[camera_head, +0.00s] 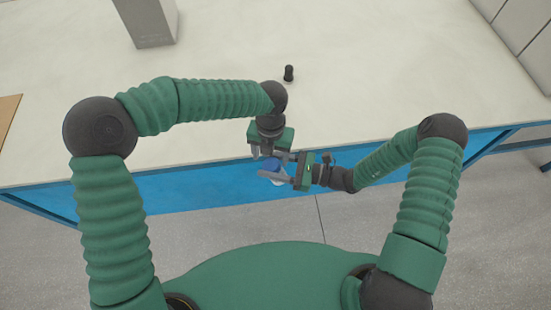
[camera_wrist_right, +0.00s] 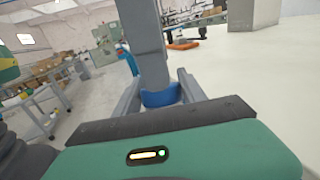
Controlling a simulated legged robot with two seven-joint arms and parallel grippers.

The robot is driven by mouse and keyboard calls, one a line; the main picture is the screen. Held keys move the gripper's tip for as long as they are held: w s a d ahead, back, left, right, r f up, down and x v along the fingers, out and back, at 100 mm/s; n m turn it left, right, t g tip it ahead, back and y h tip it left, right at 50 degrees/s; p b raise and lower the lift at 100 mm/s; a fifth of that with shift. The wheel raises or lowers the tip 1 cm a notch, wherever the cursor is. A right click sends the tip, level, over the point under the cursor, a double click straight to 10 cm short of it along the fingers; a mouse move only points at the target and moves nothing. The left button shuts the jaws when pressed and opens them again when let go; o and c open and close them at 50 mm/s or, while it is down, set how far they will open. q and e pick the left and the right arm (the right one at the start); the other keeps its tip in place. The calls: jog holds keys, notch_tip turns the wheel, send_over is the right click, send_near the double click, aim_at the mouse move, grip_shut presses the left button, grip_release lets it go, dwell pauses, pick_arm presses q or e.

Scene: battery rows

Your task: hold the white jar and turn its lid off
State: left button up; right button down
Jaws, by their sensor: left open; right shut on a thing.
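The white jar (camera_head: 277,182) shows only as a small pale patch in the head view, mostly hidden by my grippers. Its blue lid (camera_head: 271,164) shows just above it, and a blue band of it shows in the right wrist view (camera_wrist_right: 160,97). My right gripper (camera_head: 276,176) comes in from the right and is shut on the jar, held in front of the table's near edge. My left gripper (camera_head: 268,157) points down from above, open, its fingers close around the lid. I cannot tell whether they touch it.
The pale table (camera_head: 400,60) has a blue front edge just behind the grippers. A small black cylinder (camera_head: 289,73) stands on it beyond my left gripper. A grey box (camera_head: 150,25) stands at the back left. The right half of the tabletop is clear.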

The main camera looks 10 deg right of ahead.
aim_at(270, 164)
pick_arm(q)
jog(key=shift+a+r, duration=0.15)
jog(key=shift+r, duration=0.35)
jog(key=shift+s+a+f+g+h, duration=0.1)
jog(key=shift+s+a+g+h, duration=0.05)
jog(key=shift+a+g+h, duration=0.2)
jog(key=shift+a+r+g+h, duration=0.15)
jog(key=shift+r+g+h, duration=0.1)
jog(key=shift+h, duration=1.2)
jog(key=x, duration=0.5)
jog(key=shift+w+a+f, duration=0.25)
jog(key=shift+w, duration=0.05)
jog(key=shift+a, duration=0.1)
